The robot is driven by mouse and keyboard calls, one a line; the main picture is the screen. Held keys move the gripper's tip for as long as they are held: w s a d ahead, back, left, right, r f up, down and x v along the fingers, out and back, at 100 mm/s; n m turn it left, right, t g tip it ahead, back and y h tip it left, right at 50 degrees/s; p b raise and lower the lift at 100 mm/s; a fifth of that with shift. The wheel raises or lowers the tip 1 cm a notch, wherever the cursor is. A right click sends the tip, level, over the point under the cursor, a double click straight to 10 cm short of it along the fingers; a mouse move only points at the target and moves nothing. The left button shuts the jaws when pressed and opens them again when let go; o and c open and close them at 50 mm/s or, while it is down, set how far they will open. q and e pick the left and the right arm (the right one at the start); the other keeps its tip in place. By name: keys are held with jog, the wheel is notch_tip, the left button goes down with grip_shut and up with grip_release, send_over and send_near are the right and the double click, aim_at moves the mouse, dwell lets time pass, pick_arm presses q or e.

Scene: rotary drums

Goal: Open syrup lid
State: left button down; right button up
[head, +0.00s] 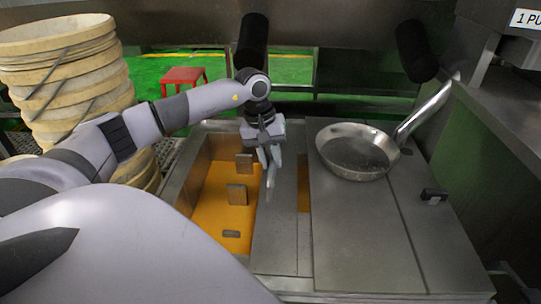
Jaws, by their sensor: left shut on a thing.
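The vat of orange syrup (212,205) is uncovered on its left side. A narrow grey metal lid panel (277,235) lies to the right of that opening. A wide grey lid (345,240) with a black handle (434,195) lies flat further right. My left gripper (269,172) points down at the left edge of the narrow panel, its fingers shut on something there. The fingers hide what they hold, seemingly the panel's edge or handle. My right gripper is not in view.
A steel pan (357,152) rests on the wide lid, its handle pointing up right. Brown blocks (236,194) show in the syrup. A strip of orange (304,184) shows between the panels. Stacked drums (65,75) stand at left, a red stool (184,76) behind.

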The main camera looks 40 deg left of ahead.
pick_arm(q)
jog(key=w+d, duration=0.1)
jog(key=d, duration=0.1)
jog(key=w+d, duration=0.2)
jog(key=shift+w, duration=0.15)
jog(key=c, duration=1)
grip_release()
jog(key=shift+o, duration=0.2)
jog(key=shift+a, duration=0.1)
notch_tip(320, 180, up, 7)
jog(key=a+p, duration=0.1)
jog(key=shift+s, duration=0.45)
